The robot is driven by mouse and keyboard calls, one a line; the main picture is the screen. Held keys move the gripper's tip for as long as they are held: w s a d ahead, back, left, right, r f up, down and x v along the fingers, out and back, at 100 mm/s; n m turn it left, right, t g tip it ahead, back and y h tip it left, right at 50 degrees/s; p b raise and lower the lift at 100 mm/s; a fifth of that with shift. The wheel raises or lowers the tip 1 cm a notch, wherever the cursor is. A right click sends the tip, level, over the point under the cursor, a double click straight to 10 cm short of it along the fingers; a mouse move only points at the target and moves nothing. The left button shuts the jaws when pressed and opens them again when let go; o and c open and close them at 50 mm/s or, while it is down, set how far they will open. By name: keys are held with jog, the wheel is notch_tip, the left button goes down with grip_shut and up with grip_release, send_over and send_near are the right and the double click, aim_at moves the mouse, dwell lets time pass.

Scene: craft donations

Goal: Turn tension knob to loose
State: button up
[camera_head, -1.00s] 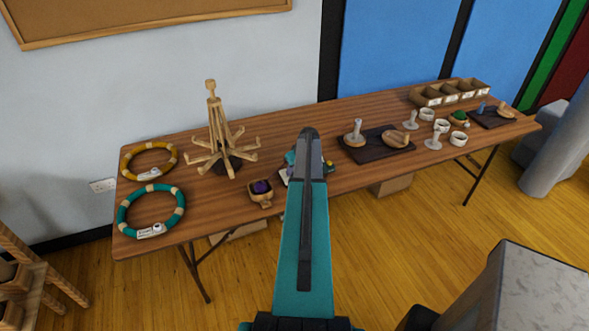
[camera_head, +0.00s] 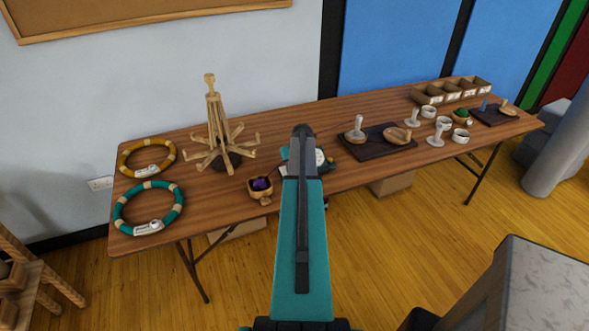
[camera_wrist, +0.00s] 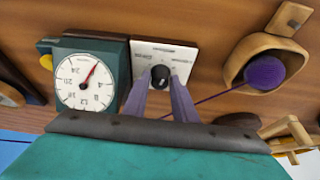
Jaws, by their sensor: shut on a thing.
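The tension knob (camera_wrist: 160,73) is a round black knob with a light pointer mark, on a white plate (camera_wrist: 178,50) with small print too blurred to read. In the wrist view my gripper (camera_wrist: 161,84) has its two grey fingers on either side of the knob, shut on it. In the head view my teal arm (camera_head: 300,245) reaches over the table's front edge and hides the knob and fingertips. A teal device with a white dial (camera_wrist: 84,81) and red needle stands next to the plate; part of it shows in the head view (camera_head: 320,158).
A wooden bowl (camera_head: 261,197) with purple yarn stands close by; the yarn ball (camera_wrist: 264,73) has a strand running towards the knob plate. A wooden swift (camera_head: 219,140) and two hoops stand left. A dark tray (camera_head: 372,151) and several white cups stand right.

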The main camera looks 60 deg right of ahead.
jog(key=m+g+b, duration=0.1)
jog(key=m+b, duration=0.1)
jog(key=m, duration=0.1)
jog(key=m+g+h+b, duration=0.1)
jog(key=m+b, duration=0.1)
jog(key=m, duration=0.1)
jog(key=shift+w, duration=0.15)
jog(key=shift+m+g+h+b, duration=0.4)
jog(key=shift+m+b, duration=0.45)
jog(key=shift+m, duration=0.35)
jog(key=o, duration=1)
jog(key=shift+o, duration=0.2)
jog(key=shift+a, duration=0.1)
jog(key=shift+r, duration=0.15)
